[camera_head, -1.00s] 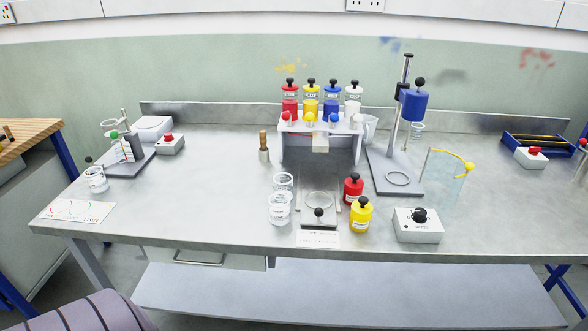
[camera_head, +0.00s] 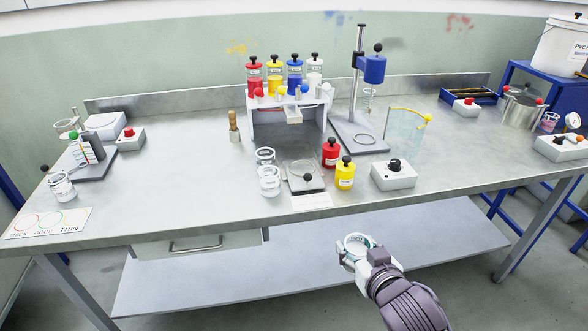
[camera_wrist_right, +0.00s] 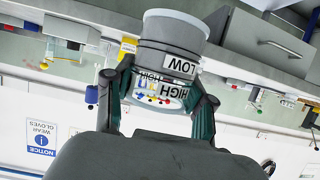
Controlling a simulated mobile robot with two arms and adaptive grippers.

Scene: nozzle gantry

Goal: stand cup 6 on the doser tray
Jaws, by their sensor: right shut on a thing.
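My right gripper (camera_head: 358,250) is shut on a clear cup (camera_head: 354,242), held in front of the bench's front edge, over the lower shelf. In the right wrist view the cup (camera_wrist_right: 172,50) sits between the two fingers, with LOW and HIGH labels on its wall; I cannot read a number on it. My left gripper is not in view.
Two clear cups (camera_head: 269,183) stand left of the tray. A red bottle (camera_head: 330,155) and a yellow bottle (camera_head: 344,176) stand to its right, then a white knob box (camera_head: 394,178). A blue-headed stand (camera_head: 373,70) rises behind.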

